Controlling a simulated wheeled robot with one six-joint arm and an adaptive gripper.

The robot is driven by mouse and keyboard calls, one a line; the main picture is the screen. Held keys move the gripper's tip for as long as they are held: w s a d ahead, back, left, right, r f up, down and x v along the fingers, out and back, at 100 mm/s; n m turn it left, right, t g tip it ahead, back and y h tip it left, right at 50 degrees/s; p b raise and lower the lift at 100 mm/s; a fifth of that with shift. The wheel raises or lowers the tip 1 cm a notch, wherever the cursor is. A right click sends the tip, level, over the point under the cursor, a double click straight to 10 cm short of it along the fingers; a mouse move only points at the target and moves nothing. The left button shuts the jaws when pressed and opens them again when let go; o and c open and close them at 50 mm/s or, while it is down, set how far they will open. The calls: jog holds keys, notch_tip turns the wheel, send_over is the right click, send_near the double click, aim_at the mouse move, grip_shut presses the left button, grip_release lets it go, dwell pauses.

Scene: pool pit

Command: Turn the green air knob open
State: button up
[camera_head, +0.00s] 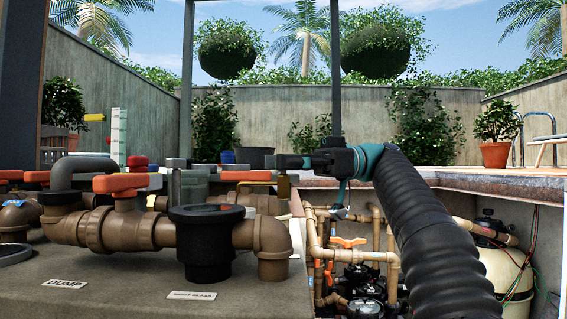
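I cannot make out a green air knob for sure in this view; it may be hidden behind the pipes or my gripper. My gripper (283,162) is at the middle of the view, pointing left, at the end of my black-sleeved arm. It is seen from the side, and I cannot tell whether its fingers are open or shut or touch anything.
Brown pipes (130,230) with orange-red handles (120,183) and a black fitting (207,240) fill the left foreground, with a "DUMP" label (65,284) in front. Lower right is a pit with pipes (318,250), an orange valve handle (348,242) and a cream tank (505,275).

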jog(key=shift+r+m+t+p, duration=0.2)
jog(key=shift+m+t+p, duration=0.2)
jog(key=shift+t+p, duration=0.3)
jog(key=shift+m+t+y+p, duration=0.5)
jog(key=shift+m+t+p, duration=0.2)
jog(key=shift+t, duration=0.2)
jog(key=m+t, duration=0.2)
jog(key=t, duration=0.2)
jog(key=shift+s+f+m+t+b, duration=0.1)
jog(key=shift+f+m+t+b, duration=0.15)
jog(key=shift+m+t+b, duration=0.15)
jog(key=m+t, duration=0.3)
jog(key=t, duration=0.1)
jog(key=shift+r+t+h, duration=0.1)
jog(key=shift+t+h, duration=0.2)
jog(key=shift+h, duration=0.1)
jog(key=m+t+h+p, duration=0.2)
jog(key=t, duration=0.1)
jog(key=shift+r+m+t+p, duration=0.2)
jog(key=shift+m+t+p, duration=0.1)
jog(key=shift+m, duration=0.1)
jog(key=m+t+h+p, duration=0.2)
jog(key=t+p, duration=0.1)
jog(key=p, duration=0.1)
jog(key=shift+m+h, duration=0.4)
